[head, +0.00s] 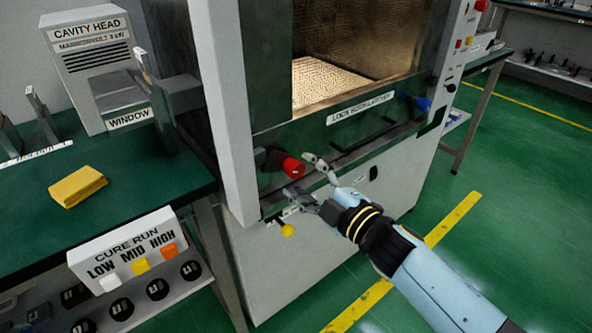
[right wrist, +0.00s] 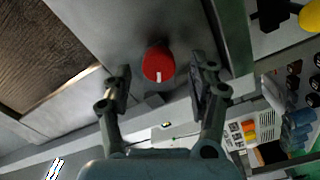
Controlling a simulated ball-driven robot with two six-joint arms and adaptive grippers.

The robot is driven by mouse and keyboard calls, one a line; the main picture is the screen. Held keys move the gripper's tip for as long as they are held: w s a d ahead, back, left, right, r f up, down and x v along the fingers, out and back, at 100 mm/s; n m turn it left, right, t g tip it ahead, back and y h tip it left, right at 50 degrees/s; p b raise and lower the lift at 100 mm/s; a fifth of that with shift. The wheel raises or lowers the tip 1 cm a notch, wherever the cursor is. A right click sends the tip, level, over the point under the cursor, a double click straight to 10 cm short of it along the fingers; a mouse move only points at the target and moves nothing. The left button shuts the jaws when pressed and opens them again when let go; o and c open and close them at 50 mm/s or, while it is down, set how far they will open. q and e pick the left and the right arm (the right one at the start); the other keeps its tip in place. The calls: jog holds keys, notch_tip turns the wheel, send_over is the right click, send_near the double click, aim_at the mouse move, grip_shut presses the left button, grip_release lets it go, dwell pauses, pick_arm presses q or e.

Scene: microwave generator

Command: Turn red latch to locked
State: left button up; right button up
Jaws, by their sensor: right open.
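The red latch (head: 292,166) is a round red knob on the front ledge of the microwave cabinet, below the open cavity. It also shows in the right wrist view (right wrist: 158,62), with a short white mark on its face. My right gripper (head: 301,177) is open just in front of the red latch. In the right wrist view its two fingers (right wrist: 161,80) stand left and right of the knob, with a gap on both sides. I cannot tell how deep the fingertips reach along the knob. My left gripper is not in view.
A blue knob (head: 421,103) sits at the right of the same ledge. A yellow ball handle (head: 287,230) hangs below the red latch. A green bench (head: 150,182) with a yellow block (head: 77,186) and a cure-run button box (head: 125,249) stands at left. Open floor lies at right.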

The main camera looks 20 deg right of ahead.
jog(key=v, duration=0.8)
jog(key=shift+s, duration=0.35)
jog(key=shift+d, duration=0.1)
